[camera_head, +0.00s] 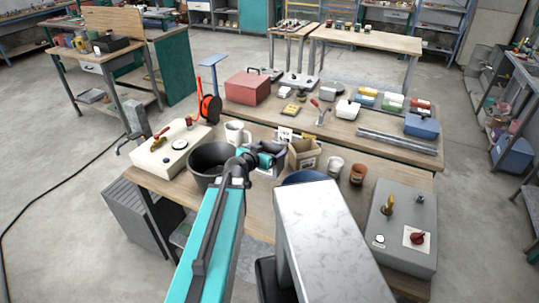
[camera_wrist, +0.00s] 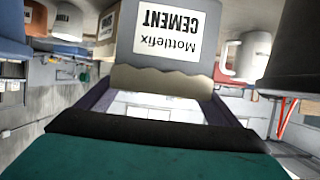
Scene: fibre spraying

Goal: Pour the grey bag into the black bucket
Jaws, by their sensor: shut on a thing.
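The grey bag (camera_wrist: 130,45) fills the upper middle of the wrist view. Its white "Mottlefix CEMENT" label shows upside down there, and its ragged edge is towards me. My gripper (camera_wrist: 158,100) is shut on it. In the head view my gripper (camera_head: 268,155) is just right of the black bucket, and the arm hides most of the bag. The black bucket (camera_head: 206,162) stands on the workbench with its opening up. A dark part of it shows at the upper right of the wrist view (camera_wrist: 299,50). I cannot tell if bag and bucket touch.
A white mug (camera_head: 237,132) stands behind the bucket. A tan open bag (camera_head: 303,157), a white cup (camera_head: 335,166) and a brown pot (camera_head: 357,173) stand to the right. A cream box with a gauge (camera_head: 172,150) is left, a grey control box (camera_head: 404,230) front right.

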